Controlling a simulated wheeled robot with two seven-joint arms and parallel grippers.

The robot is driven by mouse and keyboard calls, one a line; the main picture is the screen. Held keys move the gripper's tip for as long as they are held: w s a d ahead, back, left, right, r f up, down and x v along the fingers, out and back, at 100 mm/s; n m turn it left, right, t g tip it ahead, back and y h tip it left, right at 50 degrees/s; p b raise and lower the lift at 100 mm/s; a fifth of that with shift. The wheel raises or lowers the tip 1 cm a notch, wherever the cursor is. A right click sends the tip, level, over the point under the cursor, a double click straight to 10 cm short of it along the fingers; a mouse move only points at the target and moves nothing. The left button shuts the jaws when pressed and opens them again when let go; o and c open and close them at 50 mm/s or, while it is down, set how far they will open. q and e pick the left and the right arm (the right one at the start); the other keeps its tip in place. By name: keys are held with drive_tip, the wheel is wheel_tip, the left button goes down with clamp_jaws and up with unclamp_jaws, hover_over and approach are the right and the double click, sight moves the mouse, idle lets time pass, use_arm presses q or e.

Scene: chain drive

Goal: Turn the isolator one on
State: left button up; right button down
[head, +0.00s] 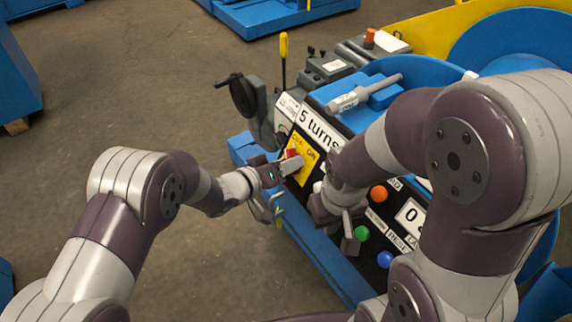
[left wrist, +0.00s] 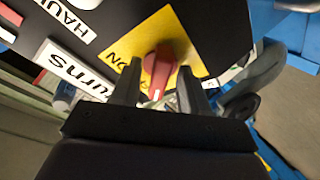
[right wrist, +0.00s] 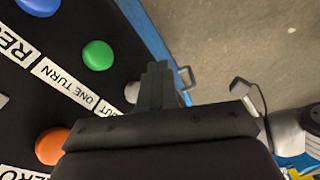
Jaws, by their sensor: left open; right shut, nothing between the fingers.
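The isolator is a red rotary knob (left wrist: 158,72) on a yellow plate (left wrist: 176,22) marked ON in the left wrist view. In the head view the plate (head: 300,172) sits on the machine's black panel, with the red knob (head: 291,155) partly hidden by my left gripper. My left gripper (left wrist: 158,98) is open, with one finger on each side of the knob; I cannot tell whether they touch it. A white mark shows on the knob's near end. My right gripper (right wrist: 160,75) is shut and empty, in front of the panel's lower part; it also shows in the head view (head: 350,238).
An orange button (head: 378,193), a green button (head: 361,233) and a blue button (head: 384,259) lie close to my right gripper. A "5 turns" label (head: 318,128) is above the plate. A black handwheel (head: 242,95) stands at the machine's left.

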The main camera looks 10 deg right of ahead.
use_arm(q)
clamp_jaws()
drive_tip(key=shift+m, duration=0.3)
drive_tip(key=shift+w+a+m+g+h, duration=0.2)
drive_tip(key=shift+m+g, duration=0.5)
drive_tip(key=shift+m, duration=2.55)
drive_tip(key=shift+w+d+m+g+h, duration=0.1)
drive_tip(key=shift+m+g+h, duration=0.45)
drive_tip(key=shift+m, duration=2.75)
drive_tip(key=shift+w+a+m+g+h, duration=0.15)
drive_tip(key=shift+m+g, duration=0.7)
drive_tip(key=shift+m, duration=2.4)
drive_tip(key=shift+d, duration=0.1)
